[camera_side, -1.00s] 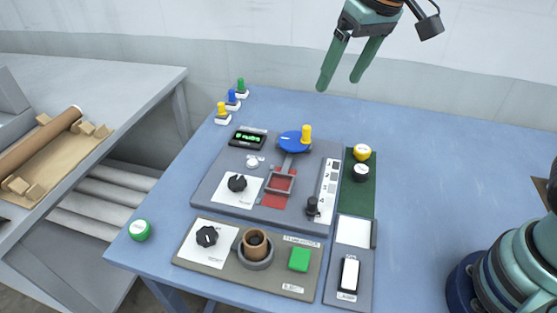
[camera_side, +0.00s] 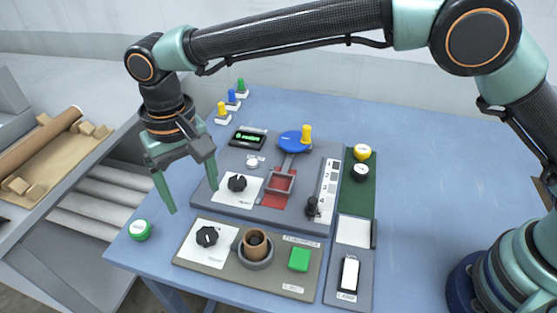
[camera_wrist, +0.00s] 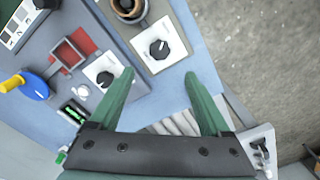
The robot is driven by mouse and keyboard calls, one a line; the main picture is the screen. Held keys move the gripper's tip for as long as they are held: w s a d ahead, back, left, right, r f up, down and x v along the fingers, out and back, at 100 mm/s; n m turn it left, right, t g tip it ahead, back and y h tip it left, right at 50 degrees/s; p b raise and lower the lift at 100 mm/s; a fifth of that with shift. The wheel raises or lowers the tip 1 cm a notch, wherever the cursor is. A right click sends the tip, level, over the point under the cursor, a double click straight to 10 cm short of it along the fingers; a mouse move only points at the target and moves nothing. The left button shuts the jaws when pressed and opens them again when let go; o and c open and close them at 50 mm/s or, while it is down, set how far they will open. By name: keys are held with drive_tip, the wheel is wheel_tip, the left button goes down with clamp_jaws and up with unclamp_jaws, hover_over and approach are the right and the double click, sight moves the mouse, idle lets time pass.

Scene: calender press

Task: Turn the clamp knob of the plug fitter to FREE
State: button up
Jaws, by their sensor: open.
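The plug fitter is a grey-brown panel (camera_side: 225,278) at the front of the blue table. Its black knob (camera_side: 207,237) sits on a white label plate at the panel's left end. The knob also shows in the wrist view (camera_wrist: 159,49), ahead of the fingertips. The knob's setting and its label words are too small to read. My gripper (camera_side: 193,199) is open and empty, fingers pointing down, above the table and apart from the knob. In the wrist view my gripper (camera_wrist: 159,74) has its two green fingers spread wide.
A brown cup (camera_side: 256,241) in a grey ring and a green button (camera_side: 299,259) are on the same panel. Behind it a larger grey panel has another black knob (camera_side: 237,183) and a blue lever (camera_side: 291,139).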

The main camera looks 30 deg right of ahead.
sight(206, 234)
wheel_tip(206, 234, down, 12)
drive_tip(key=shift+r, duration=0.15)
idle(0.3)
clamp_jaws()
